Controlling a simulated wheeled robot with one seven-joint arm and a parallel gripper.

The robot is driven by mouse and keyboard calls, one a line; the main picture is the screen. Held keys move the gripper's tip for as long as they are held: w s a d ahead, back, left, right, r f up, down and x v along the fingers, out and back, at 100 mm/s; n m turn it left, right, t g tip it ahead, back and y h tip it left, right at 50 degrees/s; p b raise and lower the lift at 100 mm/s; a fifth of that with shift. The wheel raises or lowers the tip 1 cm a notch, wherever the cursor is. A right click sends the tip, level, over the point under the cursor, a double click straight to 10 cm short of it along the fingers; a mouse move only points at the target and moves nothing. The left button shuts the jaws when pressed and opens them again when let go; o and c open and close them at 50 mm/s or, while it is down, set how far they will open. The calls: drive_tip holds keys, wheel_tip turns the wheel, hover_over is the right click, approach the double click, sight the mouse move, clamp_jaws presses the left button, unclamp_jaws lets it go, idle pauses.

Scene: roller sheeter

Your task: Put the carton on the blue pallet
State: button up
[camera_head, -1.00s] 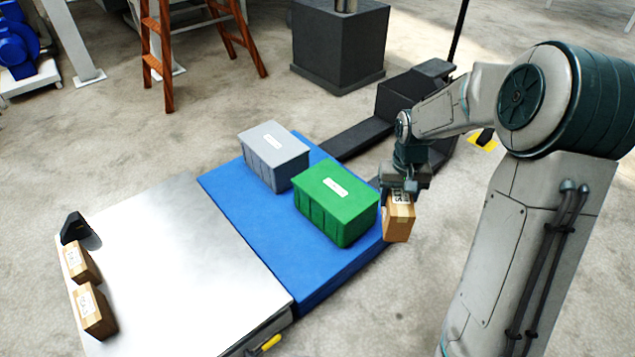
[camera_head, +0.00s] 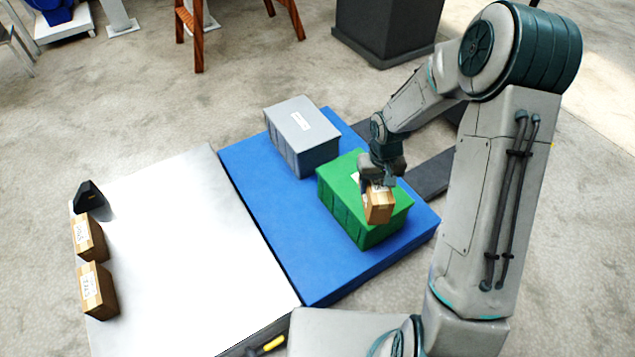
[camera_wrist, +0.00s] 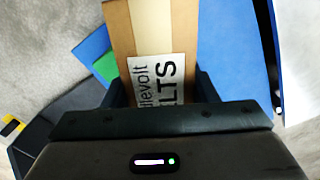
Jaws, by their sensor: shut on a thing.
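My gripper (camera_head: 382,182) is shut on a brown carton (camera_head: 378,207). In the head view the carton overlaps the green bin in the picture; whether it touches the lid I cannot tell. In the wrist view the carton (camera_wrist: 150,45) sits between the fingers, with tape and a printed label facing the camera. The blue pallet (camera_head: 255,200) lies on the floor right of the metal table. It bears a grey bin (camera_head: 305,140) at the back and a green bin (camera_head: 340,205) at the right. Its left and front parts are bare.
A shiny metal table (camera_head: 170,260) adjoins the pallet on the left. Two brown cartons (camera_head: 88,238) and a black object (camera_head: 88,197) stand along its left edge. A dark block (camera_head: 385,30) and a wooden ladder (camera_head: 198,35) stand behind.

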drive_tip(key=s+a+f+n, duration=0.2)
drive_tip(key=s+a+f, duration=0.15)
drive_tip(key=f, duration=0.25)
drive_tip(key=s+a+f+n+b, duration=0.1)
drive_tip(key=s+a+f+n, duration=0.1)
drive_tip(key=s+f, duration=0.3)
drive_tip(key=s+a+f+n, duration=0.1)
drive_tip(key=s+a+f, duration=0.25)
drive_tip(key=f, duration=0.25)
drive_tip(key=b, duration=0.5)
hover_over(308, 260)
drive_tip(key=shift+f, duration=5.55)
drive_tip(key=shift+f+b, duration=0.1)
drive_tip(key=shift+b, duration=0.2)
drive_tip(key=o, duration=1.3)
